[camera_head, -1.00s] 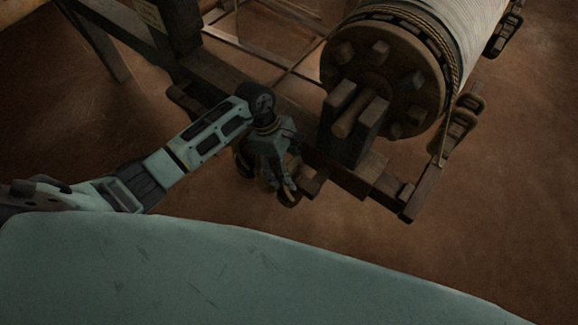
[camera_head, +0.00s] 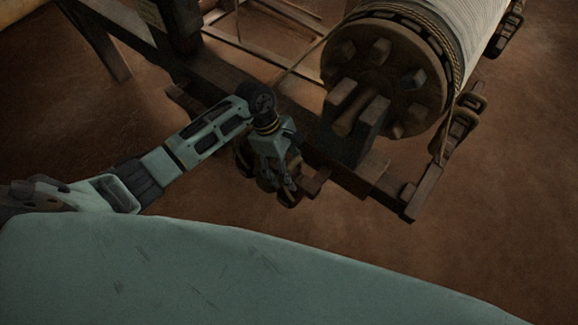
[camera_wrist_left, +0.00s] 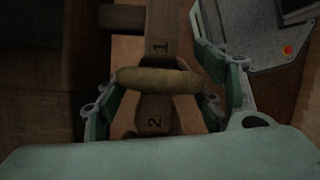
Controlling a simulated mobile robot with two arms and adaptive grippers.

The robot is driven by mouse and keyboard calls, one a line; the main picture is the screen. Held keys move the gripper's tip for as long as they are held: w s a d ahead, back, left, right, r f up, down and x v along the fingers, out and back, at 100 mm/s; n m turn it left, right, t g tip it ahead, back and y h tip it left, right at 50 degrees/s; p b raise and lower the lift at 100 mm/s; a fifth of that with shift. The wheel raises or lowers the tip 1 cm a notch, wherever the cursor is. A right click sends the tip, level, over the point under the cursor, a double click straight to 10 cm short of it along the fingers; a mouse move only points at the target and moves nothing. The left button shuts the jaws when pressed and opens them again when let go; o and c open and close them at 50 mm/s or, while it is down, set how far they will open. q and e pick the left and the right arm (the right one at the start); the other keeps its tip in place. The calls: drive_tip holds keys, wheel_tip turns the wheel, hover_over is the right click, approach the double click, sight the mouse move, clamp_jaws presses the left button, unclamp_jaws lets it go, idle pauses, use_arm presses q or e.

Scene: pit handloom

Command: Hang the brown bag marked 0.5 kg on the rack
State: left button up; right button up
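My left gripper (camera_head: 288,192) is low beside the loom's near corner in the head view. In the left wrist view its fingers (camera_wrist_left: 160,98) stand at both ends of a plain tan-brown roll (camera_wrist_left: 160,80) and appear to touch it. I cannot read a 0.5 kg mark, so I cannot tell whether the roll is part of that bag. Behind it, a brown upright piece (camera_wrist_left: 160,46) bears the number 1. A brown piece below (camera_wrist_left: 155,123) bears the number 2. I cannot tell whether these belong to the rack. My right gripper is out of view.
The loom's wooden beam end (camera_head: 385,85), wound with pale cloth or thread (camera_head: 455,25), stands right of the gripper. A dark frame rail (camera_head: 385,185) runs below it. The brown floor (camera_head: 480,225) is clear at the right.

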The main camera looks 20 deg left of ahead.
use_arm(q)
drive_tip(key=o, duration=0.5)
drive_tip(key=v, duration=0.8)
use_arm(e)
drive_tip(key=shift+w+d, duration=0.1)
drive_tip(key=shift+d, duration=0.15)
